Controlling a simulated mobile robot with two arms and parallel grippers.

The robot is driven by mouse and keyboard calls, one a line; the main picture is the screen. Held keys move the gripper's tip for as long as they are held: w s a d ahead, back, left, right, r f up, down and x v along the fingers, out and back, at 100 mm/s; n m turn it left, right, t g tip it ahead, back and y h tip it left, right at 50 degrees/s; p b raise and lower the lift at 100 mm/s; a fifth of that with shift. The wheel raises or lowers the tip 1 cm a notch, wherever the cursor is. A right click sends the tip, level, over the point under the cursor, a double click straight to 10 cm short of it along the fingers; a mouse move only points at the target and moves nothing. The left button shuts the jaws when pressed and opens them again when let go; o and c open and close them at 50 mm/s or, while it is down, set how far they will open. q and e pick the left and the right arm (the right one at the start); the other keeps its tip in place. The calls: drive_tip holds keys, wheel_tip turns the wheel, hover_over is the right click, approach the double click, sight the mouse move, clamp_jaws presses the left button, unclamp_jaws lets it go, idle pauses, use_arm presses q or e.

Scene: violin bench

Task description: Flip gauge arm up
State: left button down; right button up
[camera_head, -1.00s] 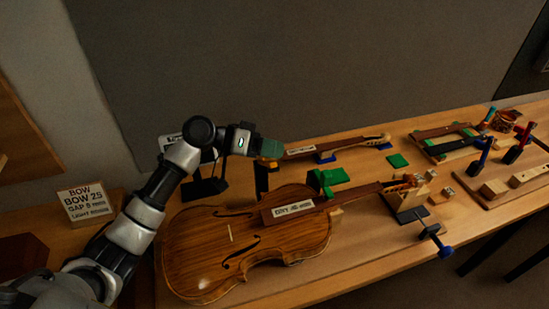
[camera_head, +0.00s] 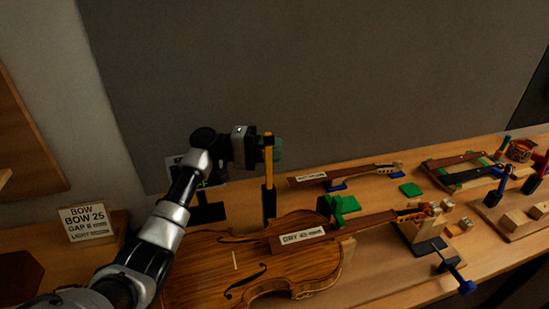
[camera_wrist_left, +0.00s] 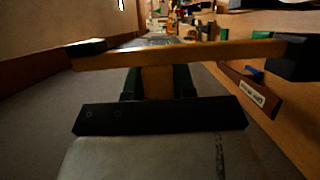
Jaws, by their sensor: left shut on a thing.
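The gauge arm (camera_head: 268,161) is a yellow-orange bar with a dark tip. It stands upright on a black post (camera_head: 269,203) behind the violin body. My left gripper (camera_head: 277,150), with green fingers, is at the arm's upper part and partly hidden by it. In the left wrist view the yellow bar (camera_wrist_left: 210,51) runs across the picture with black pieces at both ends. Its short yellow stem (camera_wrist_left: 157,83) sits between my green fingers, which are shut on it. My right gripper is not in view.
The violin (camera_head: 205,270) lies in front of the post, with a labelled fingerboard (camera_head: 303,238). A loose neck (camera_head: 335,174) lies behind it on blue supports. A green block (camera_head: 343,205) is near the violin. A sign (camera_head: 86,222) stands at left. A blue-handled clamp (camera_head: 458,278) is at the bench's front edge.

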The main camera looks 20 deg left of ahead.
use_arm(q)
drive_tip(key=shift+w+a+f+n+t+h+b, duration=0.3)
drive_tip(key=shift+w+a+n+h+b, duration=0.2)
drive_tip(key=shift+n, duration=0.4)
drive_tip(key=shift+w, duration=0.1)
drive_tip(key=c, duration=0.9)
unclamp_jaws()
